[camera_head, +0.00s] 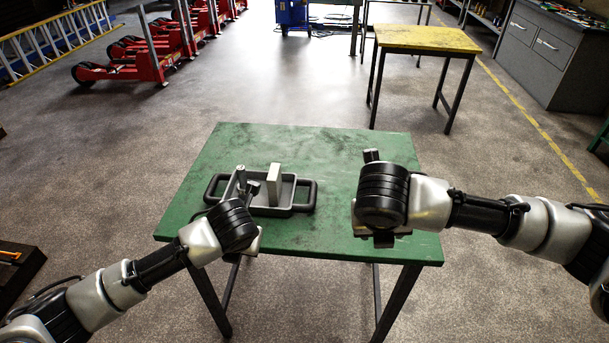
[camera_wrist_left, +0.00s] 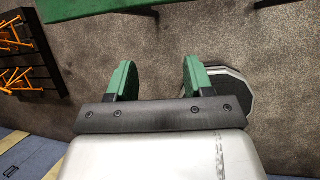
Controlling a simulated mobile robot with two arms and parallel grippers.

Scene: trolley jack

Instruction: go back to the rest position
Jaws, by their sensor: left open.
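My left gripper (camera_head: 256,242) is at the near left edge of the green table (camera_head: 330,225), mostly hidden behind its own wrist. In the left wrist view its two green-padded fingers (camera_wrist_left: 160,78) are apart, with only floor between them. My right gripper (camera_head: 378,238) is over the table's near right part; its wrist hides the fingers, so I cannot tell their state.
A grey tray (camera_head: 300,208) with black handles stands on the table, holding an upright pale block (camera_head: 274,184) and a grey upright part (camera_head: 241,178). Small dark object (camera_head: 371,155) shows behind my right wrist. A yellow-topped table (camera_head: 425,38) stands farther back.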

